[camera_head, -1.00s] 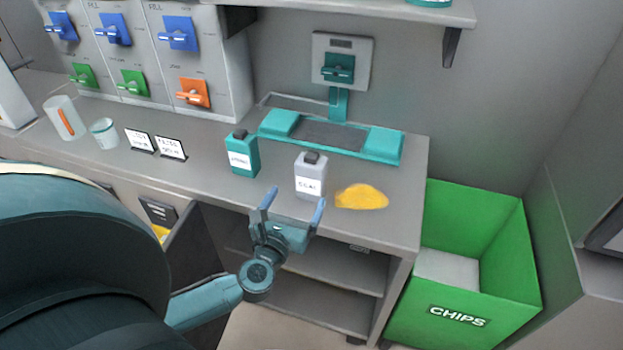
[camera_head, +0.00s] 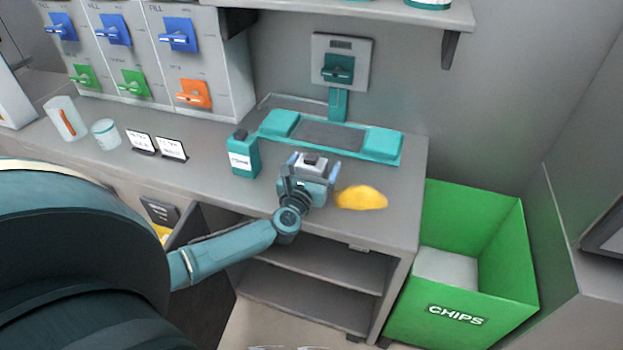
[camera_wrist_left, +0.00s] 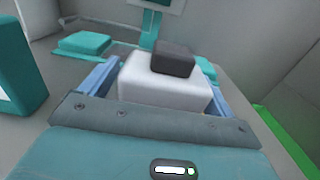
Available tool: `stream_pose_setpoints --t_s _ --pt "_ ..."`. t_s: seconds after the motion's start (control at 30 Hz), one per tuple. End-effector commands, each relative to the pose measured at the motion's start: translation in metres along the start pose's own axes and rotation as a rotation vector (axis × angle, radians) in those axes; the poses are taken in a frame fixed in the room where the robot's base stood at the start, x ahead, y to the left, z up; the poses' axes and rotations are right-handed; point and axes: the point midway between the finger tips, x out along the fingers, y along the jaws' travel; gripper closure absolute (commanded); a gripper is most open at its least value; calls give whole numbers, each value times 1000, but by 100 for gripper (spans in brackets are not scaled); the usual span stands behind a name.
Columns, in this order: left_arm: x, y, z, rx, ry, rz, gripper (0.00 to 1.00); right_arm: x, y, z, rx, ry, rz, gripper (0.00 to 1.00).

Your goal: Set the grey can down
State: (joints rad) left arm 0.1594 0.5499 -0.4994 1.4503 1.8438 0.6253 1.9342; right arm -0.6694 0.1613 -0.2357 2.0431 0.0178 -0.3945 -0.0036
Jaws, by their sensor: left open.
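The grey can (camera_head: 313,163) with a dark cap stands on the bench near the front edge, mostly hidden behind my left gripper in the head view. My left gripper (camera_head: 314,170) is open, with one blue finger on each side of the can. In the left wrist view the can (camera_wrist_left: 164,92) sits between the two fingers of my left gripper (camera_wrist_left: 165,95). I cannot tell whether either finger touches it. My right gripper is not in view.
A teal can (camera_head: 243,155) stands left of the grey can. A yellow cloth or puddle (camera_head: 362,197) lies close on its right. A teal scale-like device (camera_head: 331,137) is behind. A green CHIPS bin (camera_head: 470,290) stands right of the bench. Two small cards (camera_head: 171,148) stand further left.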

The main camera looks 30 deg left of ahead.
Motion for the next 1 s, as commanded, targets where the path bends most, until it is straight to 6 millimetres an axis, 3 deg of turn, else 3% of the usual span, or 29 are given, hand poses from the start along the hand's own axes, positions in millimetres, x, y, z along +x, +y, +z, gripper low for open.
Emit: stream_pose_setpoints --t_s 0.23,1.0 --pt "1 0 0 0 0 0 12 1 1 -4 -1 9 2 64" --pt "1 0 2 0 -3 0 75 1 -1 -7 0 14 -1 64"
